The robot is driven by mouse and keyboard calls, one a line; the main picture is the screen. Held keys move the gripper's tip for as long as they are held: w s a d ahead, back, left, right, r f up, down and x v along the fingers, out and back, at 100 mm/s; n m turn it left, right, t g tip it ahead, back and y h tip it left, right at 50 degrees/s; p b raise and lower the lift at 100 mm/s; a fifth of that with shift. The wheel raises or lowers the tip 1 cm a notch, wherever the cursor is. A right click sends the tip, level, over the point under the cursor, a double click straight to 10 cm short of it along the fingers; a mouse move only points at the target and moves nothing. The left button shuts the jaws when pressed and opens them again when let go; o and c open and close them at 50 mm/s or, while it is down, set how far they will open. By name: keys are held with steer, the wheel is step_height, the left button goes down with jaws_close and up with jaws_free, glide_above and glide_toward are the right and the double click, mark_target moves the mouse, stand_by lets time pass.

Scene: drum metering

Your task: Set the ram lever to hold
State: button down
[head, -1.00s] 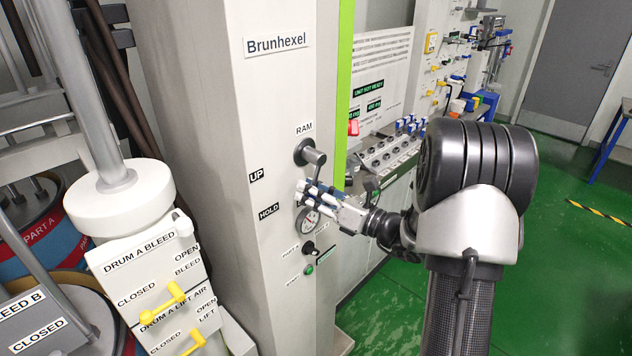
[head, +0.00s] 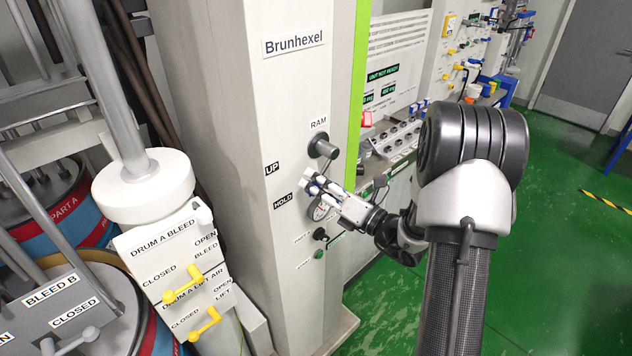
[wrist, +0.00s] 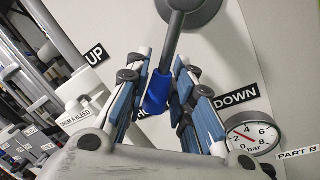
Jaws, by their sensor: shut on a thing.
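The ram lever's hub (head: 322,147) is on the grey column under the RAM label (head: 318,122). In the wrist view the lever's shaft (wrist: 173,45) runs down and slightly left to a blue grip (wrist: 158,92). My gripper (head: 312,186) is shut on this grip, with a finger on each side in the wrist view (wrist: 160,85). The grip lies over the partly hidden HOLD label, between the UP label (wrist: 96,54) and the DOWN label (wrist: 236,97).
A pressure gauge (wrist: 252,133) sits just below and right of my fingers. Drum valves with yellow handles (head: 183,287) stand at the left. A bench with a control panel (head: 395,137) is behind the column. Green floor is open at the right.

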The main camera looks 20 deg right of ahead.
steer(key=shift+f, duration=0.15)
steer(key=c, duration=1.3)
jaws_free()
steer(key=shift+c, duration=0.2)
steer(key=shift+s, duration=0.1)
steer(key=v, duration=1.2)
